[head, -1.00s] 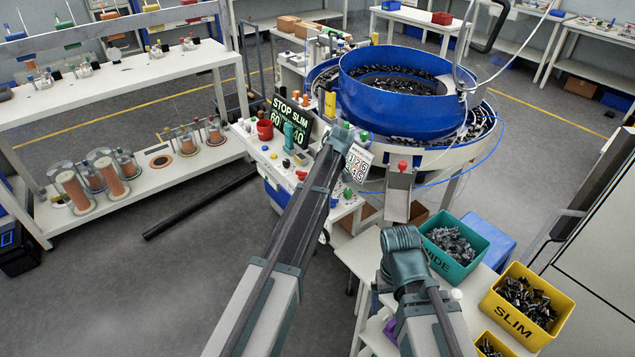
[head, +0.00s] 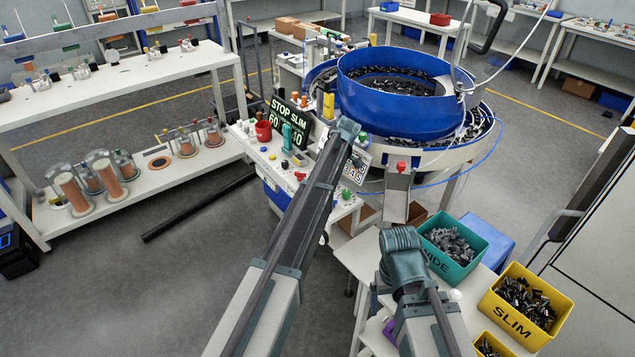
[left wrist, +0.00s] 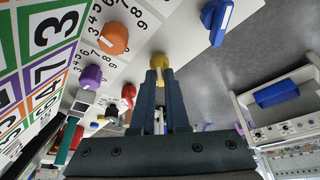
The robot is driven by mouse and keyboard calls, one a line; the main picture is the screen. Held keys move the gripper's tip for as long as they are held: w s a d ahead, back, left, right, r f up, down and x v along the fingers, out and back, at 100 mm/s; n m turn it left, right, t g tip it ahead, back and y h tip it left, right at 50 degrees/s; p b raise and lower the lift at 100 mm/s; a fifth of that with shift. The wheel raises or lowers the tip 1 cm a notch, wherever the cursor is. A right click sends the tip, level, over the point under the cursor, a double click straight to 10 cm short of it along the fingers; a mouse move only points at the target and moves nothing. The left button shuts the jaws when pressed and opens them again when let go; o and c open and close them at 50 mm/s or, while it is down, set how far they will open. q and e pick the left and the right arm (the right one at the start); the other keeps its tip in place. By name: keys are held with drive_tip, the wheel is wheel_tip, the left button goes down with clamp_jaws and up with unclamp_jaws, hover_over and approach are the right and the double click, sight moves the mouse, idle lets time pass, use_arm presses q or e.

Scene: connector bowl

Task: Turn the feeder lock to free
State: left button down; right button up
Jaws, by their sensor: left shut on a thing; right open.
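In the left wrist view, my left gripper (left wrist: 160,75) is shut on a yellow knob (left wrist: 160,61) at the edge of a white panel. In the head view, the left arm reaches to the control station in front of the blue bowl feeder (head: 395,95), and its own wrist hides the fingers. The panel also carries an orange knob (left wrist: 113,38), a purple knob (left wrist: 92,74), a red knob (left wrist: 129,91) and a blue knob (left wrist: 216,18). I cannot read which knob is the feeder lock. My right gripper (head: 401,240) is open, beside the teal bin; its fingertips are hard to make out.
A dark display (head: 290,122) reads STOP SLIM. A chute (head: 397,195) stands right of the left arm. A teal WIDE bin (head: 465,268) and a yellow SLIM bin (head: 545,333) hold dark parts. The grey floor at left is open, with a black bar (head: 198,207).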

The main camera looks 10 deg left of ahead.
idle(0.5)
use_arm(q)
drive_tip(key=c, duration=0.9)
unclamp_jaws()
drive_tip(key=shift+r, duration=0.1)
drive_tip(key=p+v, duration=1.2)
drive_tip(key=v, duration=0.1)
drive_tip(key=shift+d+r+p, duration=0.1)
drive_tip(key=shift+r+p, duration=0.25)
drive_tip(key=shift+p, duration=0.05)
